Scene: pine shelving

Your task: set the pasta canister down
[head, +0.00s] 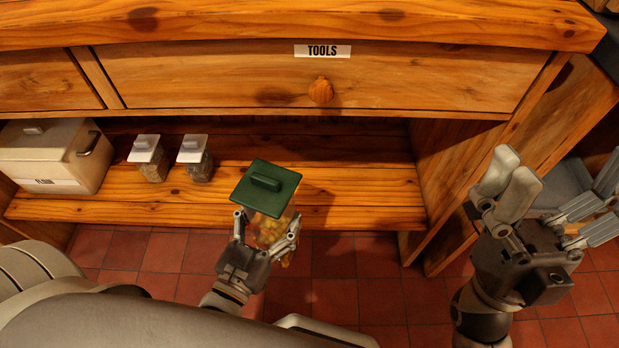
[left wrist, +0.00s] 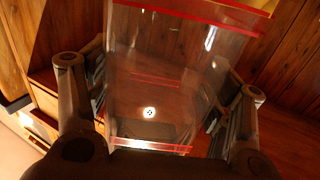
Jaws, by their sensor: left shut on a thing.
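The pasta canister (head: 266,188) has a dark green lid with a raised handle and a clear body with yellowish pasta low inside. My left gripper (head: 267,221) is shut on its body, with fingers on both sides below the lid. It is in front of the lower shelf's front edge; whether it touches the shelf is unclear. In the left wrist view the clear body (left wrist: 178,75), with red edge lines, is between the fingers (left wrist: 160,105). My right gripper (head: 556,192) is at the right with its fingers spread and nothing between them.
The lower pine shelf (head: 360,208) has bare room right of two small lidded jars (head: 149,157) (head: 194,157). A cream lidded bin (head: 55,155) stands at its left end. A drawer labelled TOOLS (head: 400,80) overhangs it. An upright panel (head: 455,165) bounds it at right.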

